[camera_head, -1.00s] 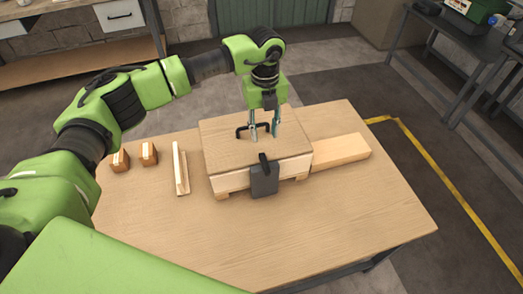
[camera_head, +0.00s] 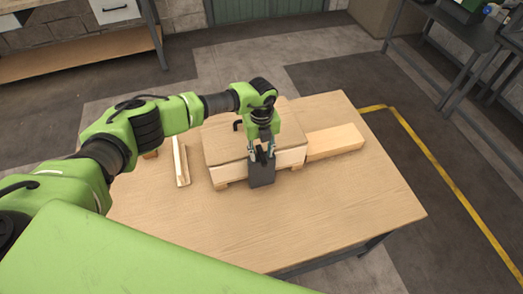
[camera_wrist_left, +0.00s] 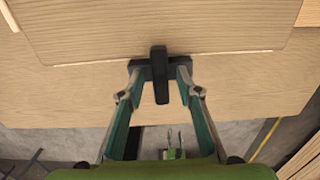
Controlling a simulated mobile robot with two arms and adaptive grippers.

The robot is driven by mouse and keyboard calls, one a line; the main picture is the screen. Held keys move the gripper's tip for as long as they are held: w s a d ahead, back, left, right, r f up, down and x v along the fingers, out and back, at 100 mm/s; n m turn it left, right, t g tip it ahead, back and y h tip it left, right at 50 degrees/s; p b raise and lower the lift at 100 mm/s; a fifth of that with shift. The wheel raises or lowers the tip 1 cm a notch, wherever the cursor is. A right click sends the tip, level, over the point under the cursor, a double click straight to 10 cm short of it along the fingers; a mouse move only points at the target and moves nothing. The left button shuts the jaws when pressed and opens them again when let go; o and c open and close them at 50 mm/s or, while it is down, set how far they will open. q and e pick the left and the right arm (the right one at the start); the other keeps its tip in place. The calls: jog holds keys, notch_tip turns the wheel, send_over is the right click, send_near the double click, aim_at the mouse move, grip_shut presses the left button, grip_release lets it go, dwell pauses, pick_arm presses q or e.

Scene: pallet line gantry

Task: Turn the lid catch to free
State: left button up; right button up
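A wooden box with a flat lid (camera_head: 222,143) stands on the table. The dark lid catch (camera_head: 261,175) is on the box's front face. In the left wrist view, the catch's black lever (camera_wrist_left: 160,75) stands upright in the picture, crossing the lid's edge. My left gripper (camera_head: 261,150) is over the catch; in the left wrist view its fingertips (camera_wrist_left: 159,72) are on either side of the lever, with gaps showing between. The head view hides the lever behind this gripper. My right gripper (camera_wrist_left: 175,136) shows small and low in the left wrist view, its fingers apart.
The lid's black handle (camera_head: 237,125) is partly hidden by my left arm. A pale wood block (camera_head: 335,142) lies right of the box. A narrow wooden piece (camera_head: 181,163) lies left of it. A small block (camera_head: 150,155) is mostly hidden. The table's front (camera_head: 270,230) is clear.

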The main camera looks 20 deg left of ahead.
pick_arm(q)
grip_shut()
pick_arm(e)
jog(key=shift+s+d+f, duration=0.1)
jog(key=shift+s+d, duration=0.4)
